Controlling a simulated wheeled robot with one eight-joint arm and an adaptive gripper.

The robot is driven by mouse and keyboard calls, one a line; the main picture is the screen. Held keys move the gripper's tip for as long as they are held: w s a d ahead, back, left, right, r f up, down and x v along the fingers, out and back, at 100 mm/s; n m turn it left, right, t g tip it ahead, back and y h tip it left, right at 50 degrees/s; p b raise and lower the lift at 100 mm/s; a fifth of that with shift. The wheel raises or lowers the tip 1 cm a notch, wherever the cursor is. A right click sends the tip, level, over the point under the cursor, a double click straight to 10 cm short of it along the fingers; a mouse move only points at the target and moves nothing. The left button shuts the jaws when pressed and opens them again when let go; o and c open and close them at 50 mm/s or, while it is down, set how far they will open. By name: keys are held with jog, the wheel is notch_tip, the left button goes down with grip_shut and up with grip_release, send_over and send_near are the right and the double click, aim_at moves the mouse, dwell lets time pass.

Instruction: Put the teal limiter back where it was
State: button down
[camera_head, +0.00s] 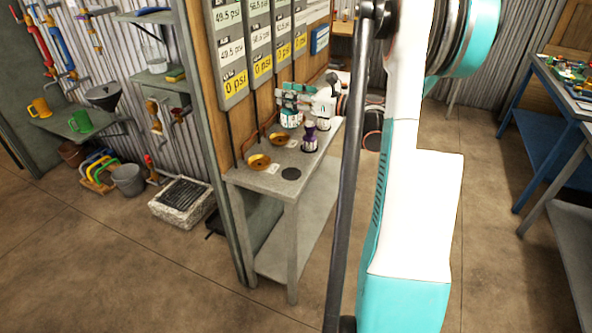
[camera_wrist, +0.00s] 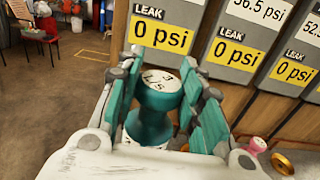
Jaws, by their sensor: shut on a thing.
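The teal limiter (camera_wrist: 158,103) is between the teal finger pads of my gripper (camera_wrist: 165,75) in the wrist view, its pale marked top face showing. My gripper is shut on it. In the head view my gripper (camera_head: 291,96) is over the far part of the grey bench (camera_head: 291,187), and the teal limiter (camera_head: 290,118) shows at its fingers. I cannot tell whether its base touches the bench. A purple limiter (camera_head: 309,139) stands upright on the bench, nearer the camera. A dark round spot (camera_head: 298,174) on the bench's near part is bare.
Brass dishes (camera_head: 259,162) sit along the bench's wall side. Gauge panels (camera_head: 231,52) hang above them; the wrist view shows LEAK readings (camera_wrist: 240,55). A pink item (camera_wrist: 256,145) is at lower right there. My arm hides much of the head view's middle.

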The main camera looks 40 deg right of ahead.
notch_tip(320, 180, down, 20)
jog(key=b, duration=0.7)
jog(key=c, duration=1)
grip_release()
jog(key=shift+s, duration=0.1)
jog(key=p+v, duration=0.3)
jog(key=v, duration=0.9)
